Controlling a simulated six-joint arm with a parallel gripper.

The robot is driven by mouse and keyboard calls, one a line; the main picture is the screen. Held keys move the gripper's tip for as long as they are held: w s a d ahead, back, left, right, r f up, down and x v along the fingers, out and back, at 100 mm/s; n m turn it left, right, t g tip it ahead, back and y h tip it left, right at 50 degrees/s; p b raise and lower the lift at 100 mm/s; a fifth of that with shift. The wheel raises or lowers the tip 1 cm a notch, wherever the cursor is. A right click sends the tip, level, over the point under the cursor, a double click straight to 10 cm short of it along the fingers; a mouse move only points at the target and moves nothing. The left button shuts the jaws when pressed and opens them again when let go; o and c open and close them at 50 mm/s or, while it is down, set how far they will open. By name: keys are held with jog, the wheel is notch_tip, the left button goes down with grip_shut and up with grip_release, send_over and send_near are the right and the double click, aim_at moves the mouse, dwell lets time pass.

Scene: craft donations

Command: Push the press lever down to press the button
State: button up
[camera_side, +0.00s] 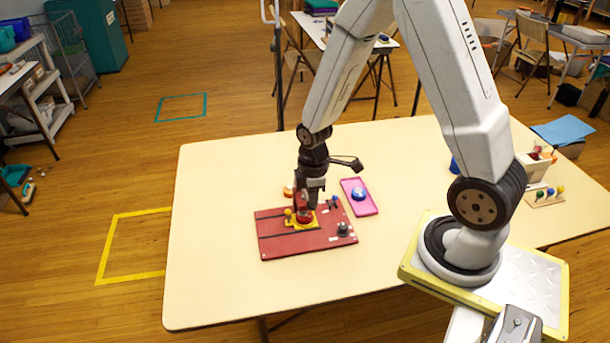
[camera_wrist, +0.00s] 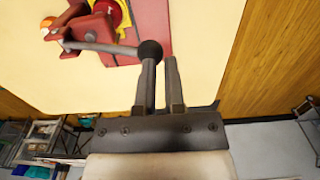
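The press lever (camera_wrist: 100,47) is a grey rod running from a red bracket (camera_wrist: 88,30) to a round black knob (camera_wrist: 150,50) in the wrist view. A red button (camera_wrist: 110,12) sits on a yellow plate beside the bracket. In the side view the red button (camera_side: 304,216) is on the yellow plate of the red board, directly below my gripper (camera_side: 313,204). My gripper's fingers (camera_wrist: 162,60) are slightly apart, with nothing between them. The knob overlaps the left fingertip in the wrist view; I cannot tell whether they touch. The lever is hard to make out in the side view.
The table (camera_side: 215,290) is clear at left and front.

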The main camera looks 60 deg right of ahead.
jog(key=shift+r, duration=3.15)
jog(key=shift+a, duration=0.1)
jog(key=s+a+r+m+t, duration=0.2)
jog(key=a+m, duration=0.4)
jog(key=m, duration=0.3)
jog(key=shift+s+r+t, duration=0.3)
jog(key=shift+s+r, duration=0.4)
jog(key=shift+s, duration=0.3)
jog(key=shift+a, duration=0.1)
